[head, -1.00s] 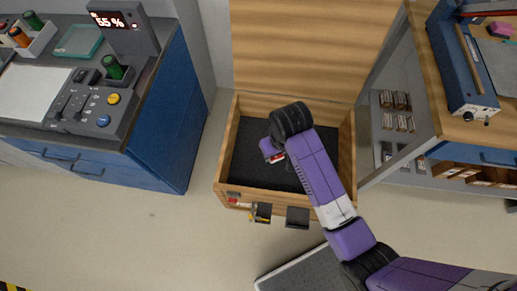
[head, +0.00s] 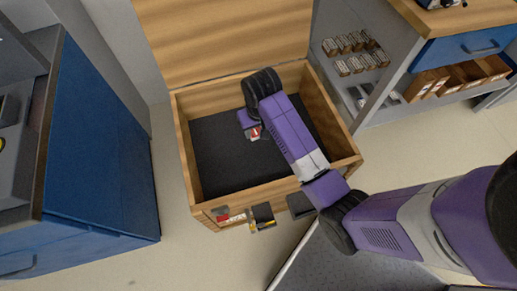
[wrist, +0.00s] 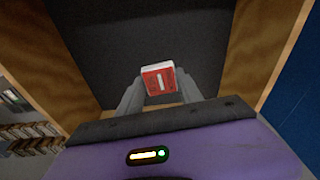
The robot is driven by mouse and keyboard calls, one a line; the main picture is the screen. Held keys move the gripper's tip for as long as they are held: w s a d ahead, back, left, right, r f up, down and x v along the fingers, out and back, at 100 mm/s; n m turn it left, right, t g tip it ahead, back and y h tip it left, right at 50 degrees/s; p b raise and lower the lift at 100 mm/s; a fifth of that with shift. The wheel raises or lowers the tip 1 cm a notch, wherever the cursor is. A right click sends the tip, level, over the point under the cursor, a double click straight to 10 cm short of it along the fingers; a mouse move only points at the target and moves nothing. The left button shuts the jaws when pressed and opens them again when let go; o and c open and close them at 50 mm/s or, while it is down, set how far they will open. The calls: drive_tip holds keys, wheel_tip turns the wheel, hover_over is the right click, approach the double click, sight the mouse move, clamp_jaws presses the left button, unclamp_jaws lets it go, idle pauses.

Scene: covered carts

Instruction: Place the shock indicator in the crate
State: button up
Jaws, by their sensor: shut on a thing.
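The shock indicator (wrist: 158,79) is a small red and white block held between the fingertips of my gripper (wrist: 150,92) in the wrist view. It also shows as a small red and white patch in the head view (head: 254,133). The crate (head: 183,150) is an open wooden box with a dark floor and a raised lid. My gripper (head: 252,130) is over the crate's inside, shut on the indicator. The dark floor (wrist: 150,30) lies beyond the indicator in the wrist view. I cannot tell the exact height above it.
The crate's raised lid (head: 225,35) stands at the back. A blue cabinet (head: 105,150) is to the left and a shelf unit with small boxes (head: 350,55) to the right. Latches (head: 262,215) hang on the crate's front. The crate floor looks empty.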

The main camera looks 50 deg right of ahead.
drive_tip(key=m+b, duration=0.1)
drive_tip(key=b, duration=0.2)
hover_over(263, 158)
wheel_tip(263, 158, down, 5)
wheel_tip(263, 158, down, 20)
drive_tip(key=b, duration=0.7)
drive_tip(key=shift+s+a+r+b, duration=0.15)
drive_tip(key=shift+r+b, duration=0.1)
drive_tip(key=shift+b, duration=0.1)
drive_tip(key=o, duration=1.3)
drive_tip(key=shift+f, duration=0.1)
drive_tip(key=r+p, duration=0.1)
drive_tip(key=r, duration=0.3)
drive_tip(key=s+r+p, duration=0.1)
drive_tip(key=r+p, duration=0.1)
drive_tip(key=r, duration=0.2)
drive_tip(key=a+r+p, duration=0.1)
drive_tip(key=r+p, duration=0.1)
drive_tip(key=r, duration=0.2)
drive_tip(key=shift+s+r, duration=0.1)
drive_tip(key=shift+s, duration=0.15)
